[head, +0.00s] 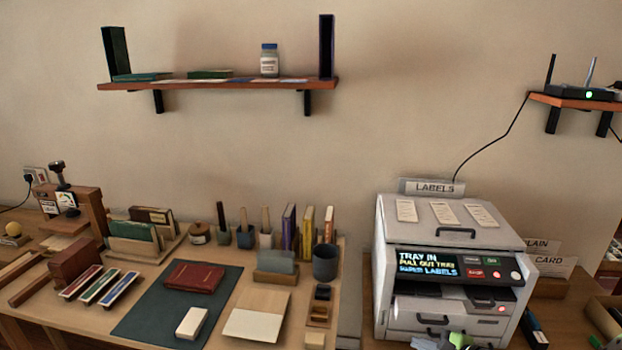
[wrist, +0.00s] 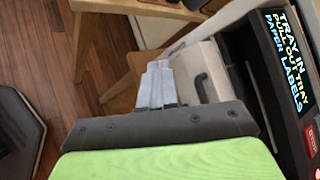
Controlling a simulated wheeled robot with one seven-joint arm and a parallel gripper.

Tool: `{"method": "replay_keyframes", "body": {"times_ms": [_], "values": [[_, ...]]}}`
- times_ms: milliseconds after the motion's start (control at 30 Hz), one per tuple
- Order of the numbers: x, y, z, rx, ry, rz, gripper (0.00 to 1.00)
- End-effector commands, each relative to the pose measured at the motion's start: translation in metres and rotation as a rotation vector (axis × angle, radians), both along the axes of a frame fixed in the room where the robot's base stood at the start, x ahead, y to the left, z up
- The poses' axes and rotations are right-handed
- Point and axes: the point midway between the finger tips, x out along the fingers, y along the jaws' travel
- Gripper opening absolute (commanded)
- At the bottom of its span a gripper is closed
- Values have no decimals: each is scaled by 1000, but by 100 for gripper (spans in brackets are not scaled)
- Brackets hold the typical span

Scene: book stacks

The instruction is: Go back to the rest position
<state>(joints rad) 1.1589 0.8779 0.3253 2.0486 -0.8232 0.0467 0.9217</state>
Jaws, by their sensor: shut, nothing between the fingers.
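My gripper (wrist: 158,68) is shut and empty in the wrist view, its pale grey fingers held together beyond its dark, green-topped body. Part of it also shows at the bottom edge of the head view (head: 432,342), in front of the lower printer trays. The label printer (head: 450,215) stands on the right-hand table. Its lit screen (head: 428,263) reads "TRAY IN", "PULL OUT TRAY" and "PAPER LABELS". In the wrist view the printer's trays (wrist: 205,75) are just right of my fingers; I cannot tell whether they touch.
The left desk holds a dark green mat (head: 160,318) with a red book (head: 194,277) and a white block (head: 191,322). Card holders (head: 550,268) stand right of the printer. A wall shelf (head: 220,84) hangs above. Wooden floor (wrist: 35,55) is open at left in the wrist view.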

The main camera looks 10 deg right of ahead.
Motion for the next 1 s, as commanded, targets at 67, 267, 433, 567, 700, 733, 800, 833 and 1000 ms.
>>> {"method": "replay_keyframes", "body": {"times_ms": [67,267,433,567,700,733,800,833,1000], "values": [[-6,40,33,-224,38,208,0],[-51,111,102,-727,89,644,0],[-110,148,167,-1091,79,917,0],[-166,166,212,-1315,37,1067,0],[-221,170,240,-1469,-31,1171,0],[-230,170,242,-1488,-44,1187,0],[-244,169,246,-1518,-68,1212,0],[-248,168,246,-1526,-74,1219,0],[-254,167,246,-1535,-80,1231,0]]}}
